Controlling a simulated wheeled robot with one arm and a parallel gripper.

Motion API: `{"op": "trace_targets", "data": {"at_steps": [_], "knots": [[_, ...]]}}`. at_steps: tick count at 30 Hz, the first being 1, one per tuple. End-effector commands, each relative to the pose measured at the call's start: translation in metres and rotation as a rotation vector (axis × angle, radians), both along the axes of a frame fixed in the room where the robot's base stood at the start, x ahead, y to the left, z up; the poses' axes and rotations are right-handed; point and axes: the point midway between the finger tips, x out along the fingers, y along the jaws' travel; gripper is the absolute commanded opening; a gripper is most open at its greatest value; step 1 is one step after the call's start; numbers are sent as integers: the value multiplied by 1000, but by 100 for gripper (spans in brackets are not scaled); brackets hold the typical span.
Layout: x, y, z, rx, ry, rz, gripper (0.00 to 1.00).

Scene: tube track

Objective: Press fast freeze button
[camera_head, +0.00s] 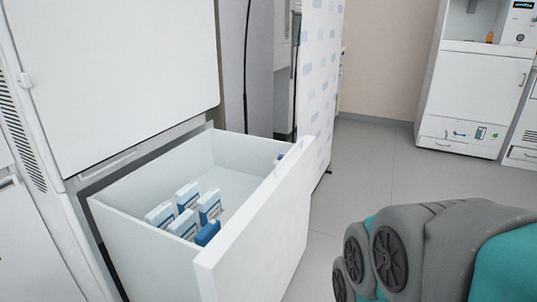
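A white freezer-like cabinet (115,75) stands at the left. Its lower drawer (255,245) is pulled out. Several small white-and-blue boxes (186,196) stand upright inside, near its front, with a darker blue item (207,233) beside them. I cannot make out a fast freeze button in this view. My grey and teal arm fills the lower right, to the right of the drawer front and apart from it in the picture. My gripper is not in view.
Grey floor (375,165) is open right of the drawer. A patterned white panel (320,70) stands behind the drawer. A white cabinet unit (475,90) with a niche stands at the back right. The open drawer juts into the floor space.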

Motion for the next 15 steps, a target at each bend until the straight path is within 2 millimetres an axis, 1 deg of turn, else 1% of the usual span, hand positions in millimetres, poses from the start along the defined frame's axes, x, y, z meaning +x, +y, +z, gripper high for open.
{"op": "trace_targets", "data": {"at_steps": [1, 6, 15], "knots": [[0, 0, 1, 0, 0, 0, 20], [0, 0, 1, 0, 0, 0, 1], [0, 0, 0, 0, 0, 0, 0]]}}
